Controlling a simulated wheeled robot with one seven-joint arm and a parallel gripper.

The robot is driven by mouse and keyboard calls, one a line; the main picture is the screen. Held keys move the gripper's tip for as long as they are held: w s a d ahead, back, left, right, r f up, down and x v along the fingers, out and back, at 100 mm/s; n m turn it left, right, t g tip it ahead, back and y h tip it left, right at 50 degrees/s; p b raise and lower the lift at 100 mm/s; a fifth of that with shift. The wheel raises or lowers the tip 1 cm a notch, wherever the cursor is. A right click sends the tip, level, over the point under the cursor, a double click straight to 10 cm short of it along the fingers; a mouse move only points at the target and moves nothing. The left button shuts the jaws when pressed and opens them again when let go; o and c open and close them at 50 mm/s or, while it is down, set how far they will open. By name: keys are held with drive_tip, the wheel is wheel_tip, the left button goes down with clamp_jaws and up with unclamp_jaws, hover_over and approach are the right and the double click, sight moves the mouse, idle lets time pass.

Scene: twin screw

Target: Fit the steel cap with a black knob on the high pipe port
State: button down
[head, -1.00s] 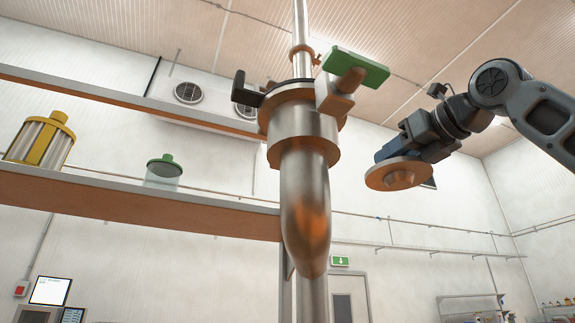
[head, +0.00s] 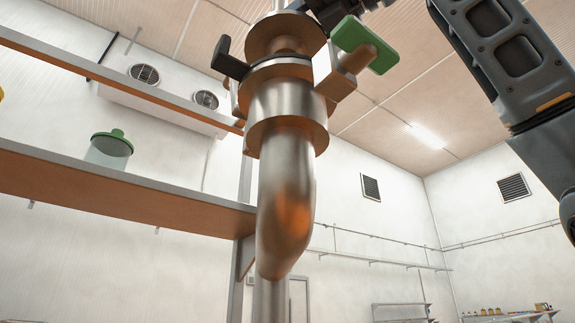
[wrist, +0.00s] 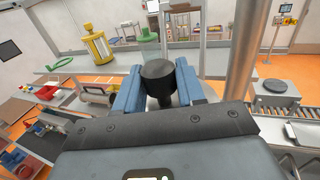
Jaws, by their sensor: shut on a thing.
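The steel cap (head: 287,32) shows its round underside at the top of the head view. It is over the mouth of the high pipe port (head: 287,102); whether it touches the rim I cannot tell. Its black knob (wrist: 158,72) is between the blue fingers of my gripper (wrist: 157,88) in the wrist view, and the gripper is shut on it. In the head view my gripper is mostly cut off by the top edge. The port has a black lever (head: 229,57) on the left and a green-handled clamp (head: 366,45) on the right.
A shelf (head: 120,185) left of the pipe carries a green-lidded jar (head: 110,147). The wrist view also shows a yellow-framed canister (wrist: 96,45) and a vertical steel pole (wrist: 241,55) close to the right of the gripper.

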sight(289, 49)
drive_tip(key=shift+f, duration=1.8)
drive_tip(key=shift+f+b, duration=1)
drive_tip(key=shift+f, duration=1.25)
drive_tip(key=shift+f, duration=0.35)
drive_tip(key=c, duration=0.6)
unclamp_jaws()
drive_tip(key=shift+d, duration=0.1)
